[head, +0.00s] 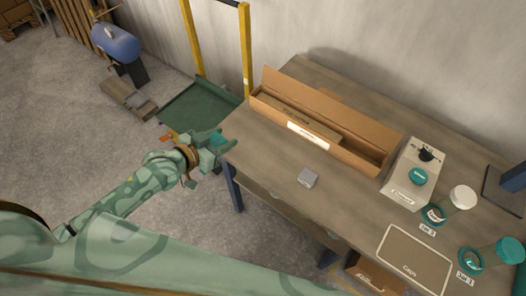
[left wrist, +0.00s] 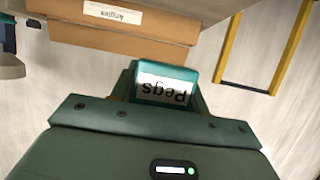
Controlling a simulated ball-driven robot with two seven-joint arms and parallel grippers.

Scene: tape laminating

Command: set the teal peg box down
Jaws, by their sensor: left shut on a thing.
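My left gripper (head: 211,146) reaches in from the left and is at the left edge of the wooden table (head: 262,152). It is shut on the teal peg box (head: 226,146), which shows as a small teal shape at the fingertips. In the left wrist view the teal peg box (left wrist: 165,83) sits between the fingers, its white label reading "Pegs" upside down. Whether its underside touches the table cannot be told. My right gripper is not in view.
A long open cardboard box (head: 345,146) stands along the back of the table. A beige box (head: 402,178), jars (head: 463,197) and a "Caps" tray (head: 414,262) are at the right. A green cart (head: 198,108) stands behind the left edge.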

